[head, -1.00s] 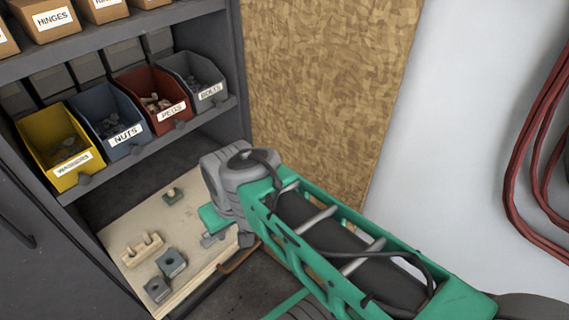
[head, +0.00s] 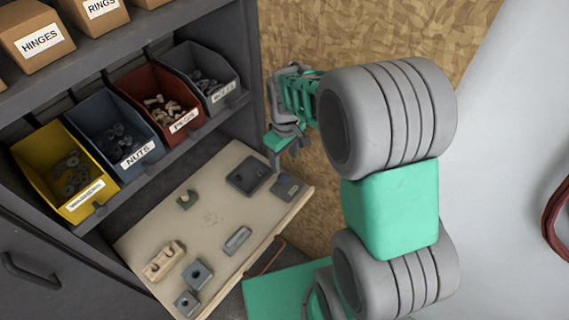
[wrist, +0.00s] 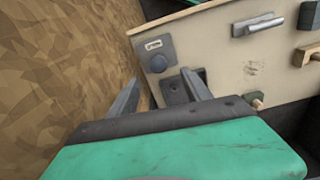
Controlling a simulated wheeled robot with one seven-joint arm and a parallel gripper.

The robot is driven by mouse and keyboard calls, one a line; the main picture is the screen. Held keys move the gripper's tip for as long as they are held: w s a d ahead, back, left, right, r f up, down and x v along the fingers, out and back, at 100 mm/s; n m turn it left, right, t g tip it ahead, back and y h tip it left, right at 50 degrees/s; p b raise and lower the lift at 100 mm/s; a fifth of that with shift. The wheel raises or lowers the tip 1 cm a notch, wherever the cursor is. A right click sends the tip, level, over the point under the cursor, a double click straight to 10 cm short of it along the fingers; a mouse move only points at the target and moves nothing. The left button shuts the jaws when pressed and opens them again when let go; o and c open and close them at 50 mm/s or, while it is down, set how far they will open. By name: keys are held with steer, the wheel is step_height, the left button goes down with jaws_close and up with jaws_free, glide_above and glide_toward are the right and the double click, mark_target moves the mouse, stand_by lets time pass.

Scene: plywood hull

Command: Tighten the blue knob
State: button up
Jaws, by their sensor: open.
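The knob (wrist: 158,63) is small, round and dark slate-blue. It sits on a grey plate with a white label, near the corner of the pale board, in the wrist view. In the head view its grey plate (head: 287,188) is at the board's right end; the knob itself is hard to make out there. My gripper (wrist: 162,82) is open and empty. In the wrist view its two fingers point toward the board, with the knob just beyond the fingertips, apart from them as far as I can tell. In the head view my gripper (head: 284,154) is above the plate.
A dark plate with a square recess (head: 248,175) lies beside the knob plate. The board (head: 212,217) also bears a grey bar (head: 237,240), a green piece (head: 186,200) and a wooden piece (head: 164,262). Labelled bins stand on the shelf behind. A chipboard wall (wrist: 50,70) is close by.

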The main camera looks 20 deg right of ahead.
mark_target(284, 177)
steer(key=shift+n, duration=0.5)
steer(key=f, duration=0.3)
steer(key=w+f+p, duration=0.1)
steer(key=f, duration=0.6)
steer(key=shift+w, duration=0.15)
steer(key=shift+c, duration=0.3)
jaws_close()
